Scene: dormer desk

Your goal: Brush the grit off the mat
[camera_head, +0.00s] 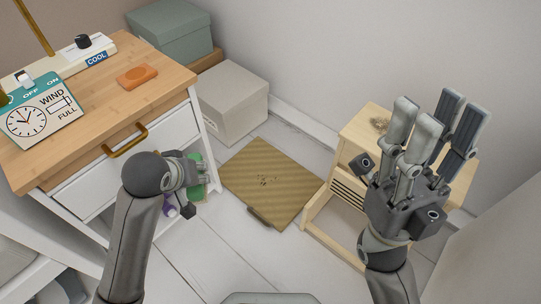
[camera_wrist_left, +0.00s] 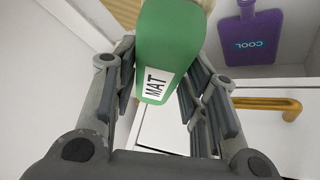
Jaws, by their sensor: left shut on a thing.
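The brush also shows in the head view (camera_head: 197,188), partly hidden by the gripper. Pale bristles show only at the top edge of the wrist view. My right gripper (camera_head: 428,118) is open and empty, fingers up, over the wooden stand.
The desk (camera_head: 95,105) with a brass-handled drawer stands left. Floor in front is clear.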

